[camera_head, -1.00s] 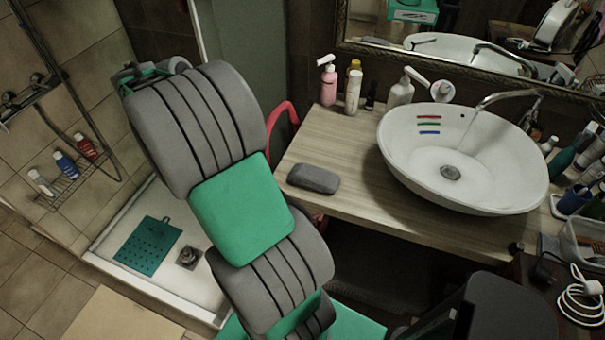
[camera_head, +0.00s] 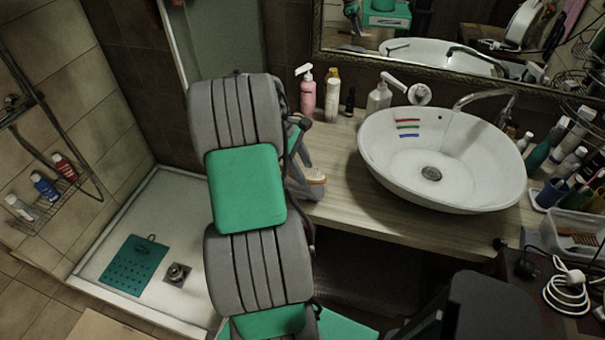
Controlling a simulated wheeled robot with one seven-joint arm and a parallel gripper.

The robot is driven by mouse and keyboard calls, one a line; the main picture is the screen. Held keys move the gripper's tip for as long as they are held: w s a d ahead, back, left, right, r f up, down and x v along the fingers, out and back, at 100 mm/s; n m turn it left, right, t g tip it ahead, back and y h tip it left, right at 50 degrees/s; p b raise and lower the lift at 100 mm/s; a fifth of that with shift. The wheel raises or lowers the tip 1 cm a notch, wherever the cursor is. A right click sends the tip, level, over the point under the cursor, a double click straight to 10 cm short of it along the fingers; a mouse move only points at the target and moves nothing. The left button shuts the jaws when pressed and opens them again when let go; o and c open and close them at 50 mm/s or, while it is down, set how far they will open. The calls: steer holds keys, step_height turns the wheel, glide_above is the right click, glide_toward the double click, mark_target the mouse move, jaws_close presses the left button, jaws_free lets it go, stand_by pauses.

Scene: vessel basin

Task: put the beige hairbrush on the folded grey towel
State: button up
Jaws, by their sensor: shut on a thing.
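My gripper (camera_head: 311,185) is over the left end of the wooden counter, low and close to its surface. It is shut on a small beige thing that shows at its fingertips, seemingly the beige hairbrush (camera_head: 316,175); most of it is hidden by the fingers. The folded grey towel, seen earlier on this left end of the counter, is now hidden behind my arm and gripper. I cannot tell whether the brush touches the towel.
A white basin (camera_head: 440,160) stands right of my gripper on the counter (camera_head: 345,205). A pink pump bottle (camera_head: 307,95) and other bottles stand behind. A clear bin (camera_head: 570,240) and white cable (camera_head: 567,290) lie at right. Bare counter lies between gripper and basin.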

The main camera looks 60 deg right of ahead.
steer(key=shift+w+d+f, duration=0.2)
steer(key=shift+d+f, duration=0.15)
steer(key=shift+f, duration=0.1)
steer(key=shift+w+d+f, duration=0.15)
steer(key=shift+d+f, duration=0.15)
steer(key=shift+f, duration=0.15)
steer(key=shift+d+f+p, duration=0.1)
steer(key=shift+f+p, duration=0.35)
steer(key=shift+f, duration=1.2)
steer(key=shift+f, duration=0.1)
steer(key=o, duration=1.4)
